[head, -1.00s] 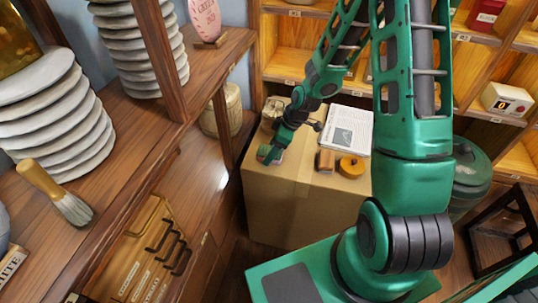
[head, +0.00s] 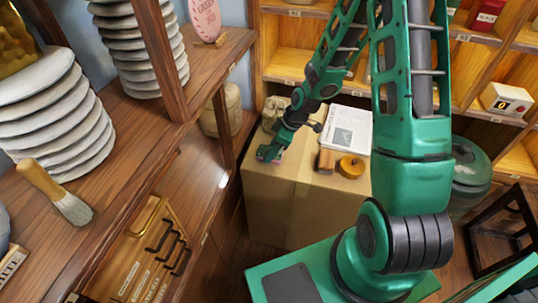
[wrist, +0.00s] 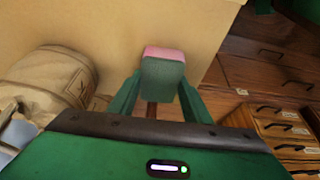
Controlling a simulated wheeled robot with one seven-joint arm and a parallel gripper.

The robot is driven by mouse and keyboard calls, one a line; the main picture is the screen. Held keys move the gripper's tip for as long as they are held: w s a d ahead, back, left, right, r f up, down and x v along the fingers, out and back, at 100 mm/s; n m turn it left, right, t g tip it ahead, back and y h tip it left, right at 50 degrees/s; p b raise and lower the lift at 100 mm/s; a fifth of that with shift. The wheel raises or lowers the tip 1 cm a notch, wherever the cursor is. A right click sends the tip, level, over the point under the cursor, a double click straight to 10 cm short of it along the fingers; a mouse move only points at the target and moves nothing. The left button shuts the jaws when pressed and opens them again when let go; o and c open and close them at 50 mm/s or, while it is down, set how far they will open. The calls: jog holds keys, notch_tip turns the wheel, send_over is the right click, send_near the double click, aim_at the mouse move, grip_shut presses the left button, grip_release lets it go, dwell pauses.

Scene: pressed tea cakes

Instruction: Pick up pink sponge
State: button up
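The pink sponge (wrist: 164,54) has a pink layer and a grey-green face turned toward the camera. In the wrist view it sits between the two green fingers of my gripper (wrist: 160,88), which touch it on both sides. In the head view the sponge (head: 267,154) shows as a small pink patch at the tip of my gripper (head: 270,151), near the left edge of the cardboard box (head: 320,215). My gripper is shut on the sponge. In the head view the fingers hide part of it, and I cannot tell its exact height over the box.
On the box lie a newspaper (head: 347,128), a wooden block (head: 326,160) and a round orange item (head: 351,167). Wooden shelving with stacked pale discs (head: 50,115) stands close on the left. A wrapped bundle (wrist: 50,78) shows at left in the wrist view.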

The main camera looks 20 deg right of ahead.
aim_at(266, 150)
jog(key=shift+c, duration=0.9)
jog(key=shift+r, duration=0.85)
notch_tip(266, 150, up, 3)
jog(key=shift+f, duration=0.1)
jog(key=s+a+r, duration=0.5)
jog(key=a+r, duration=0.2)
jog(key=a, duration=0.3)
jog(key=shift+s, duration=0.4)
